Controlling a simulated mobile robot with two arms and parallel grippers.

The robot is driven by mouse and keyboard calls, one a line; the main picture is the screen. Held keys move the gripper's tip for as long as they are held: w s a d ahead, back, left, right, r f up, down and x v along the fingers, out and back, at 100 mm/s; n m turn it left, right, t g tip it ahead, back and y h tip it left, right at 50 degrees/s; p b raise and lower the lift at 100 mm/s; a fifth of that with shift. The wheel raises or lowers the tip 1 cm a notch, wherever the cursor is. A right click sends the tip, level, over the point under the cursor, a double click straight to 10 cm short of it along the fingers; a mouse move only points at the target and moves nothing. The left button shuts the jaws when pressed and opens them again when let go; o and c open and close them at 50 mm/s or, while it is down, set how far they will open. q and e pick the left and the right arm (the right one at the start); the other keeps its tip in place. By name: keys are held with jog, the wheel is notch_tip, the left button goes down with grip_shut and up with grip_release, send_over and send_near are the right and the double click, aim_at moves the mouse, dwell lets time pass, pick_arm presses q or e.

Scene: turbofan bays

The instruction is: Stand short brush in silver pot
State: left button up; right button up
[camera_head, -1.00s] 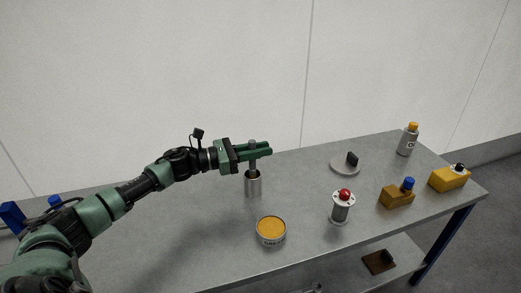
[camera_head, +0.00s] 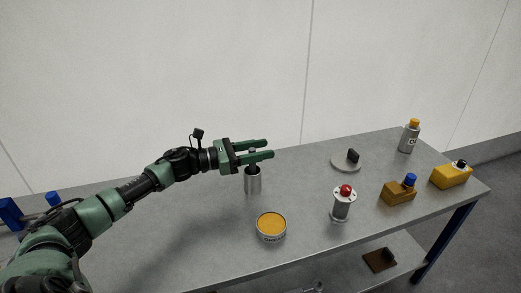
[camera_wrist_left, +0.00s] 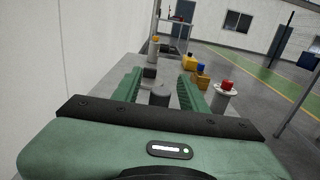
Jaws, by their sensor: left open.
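The silver pot (camera_head: 253,184) stands upright on the bench, just below my left gripper (camera_head: 271,149). The short brush (camera_head: 252,157) has a grey handle and stands about upright in the pot. Its lower end is hidden inside the pot. My left gripper is open, its two green fingers spread on either side of the handle. My right gripper is not in view.
A tin with a yellow top (camera_head: 271,226) sits in front of the pot. A wall is behind.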

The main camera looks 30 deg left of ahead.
pick_arm(q)
jog(key=v, duration=0.8)
jog(key=shift+w, duration=0.1)
dwell(0.9)
